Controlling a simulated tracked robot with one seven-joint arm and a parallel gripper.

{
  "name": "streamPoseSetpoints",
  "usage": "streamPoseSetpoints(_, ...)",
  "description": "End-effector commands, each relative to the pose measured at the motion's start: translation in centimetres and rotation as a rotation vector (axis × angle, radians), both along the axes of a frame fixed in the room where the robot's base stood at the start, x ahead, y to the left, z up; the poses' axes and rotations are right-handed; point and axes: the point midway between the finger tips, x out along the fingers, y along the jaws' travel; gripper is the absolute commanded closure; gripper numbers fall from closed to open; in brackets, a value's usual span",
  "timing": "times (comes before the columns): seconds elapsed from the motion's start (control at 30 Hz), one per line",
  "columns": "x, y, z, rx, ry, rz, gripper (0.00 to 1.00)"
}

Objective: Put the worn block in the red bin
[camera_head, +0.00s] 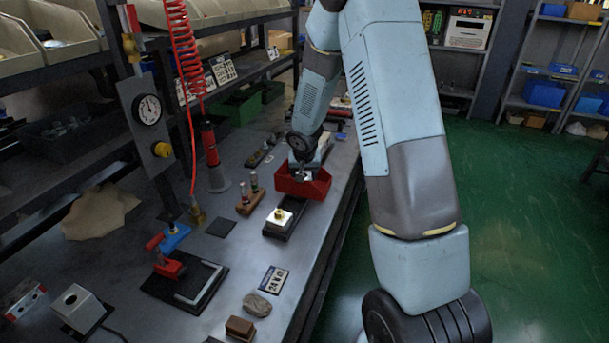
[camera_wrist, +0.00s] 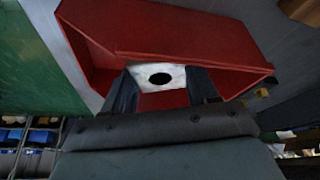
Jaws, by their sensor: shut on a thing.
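The red bin (camera_head: 318,187) stands on the bench near its right edge, in the middle of the head view. My gripper (camera_head: 303,176) is over the bin, pointing down into it. In the wrist view my gripper (camera_wrist: 162,84) is shut on the worn block (camera_wrist: 141,72), a pale, mottled block with a dark round hole. The red bin (camera_wrist: 190,32) fills the view around and beyond the block. The block's underside is hidden, so I cannot tell whether it touches the bin floor.
A white block with a brass fitting (camera_head: 280,217) sits on a black fixture in front of the bin. A wooden holder (camera_head: 250,200) with small cylinders stands left of it. A red lamp-like stand (camera_head: 211,150) and a gauge post (camera_head: 148,109) rise further left.

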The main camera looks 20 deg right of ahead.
Motion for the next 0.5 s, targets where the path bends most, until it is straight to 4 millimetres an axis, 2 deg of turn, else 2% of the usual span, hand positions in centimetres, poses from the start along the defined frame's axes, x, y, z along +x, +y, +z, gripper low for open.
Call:
streamPoseSetpoints(0.03, -0.01, 0.03, -0.05, 0.0, 0.001, 0.001, 0.39)
streamPoseSetpoints(0.27, -0.01, -0.02, -0.04, 0.0, 0.001, 0.0, 0.17)
streamPoseSetpoints(0.5, -0.01, -0.06, 0.0, -0.001, 0.0, -0.001, 0.16)
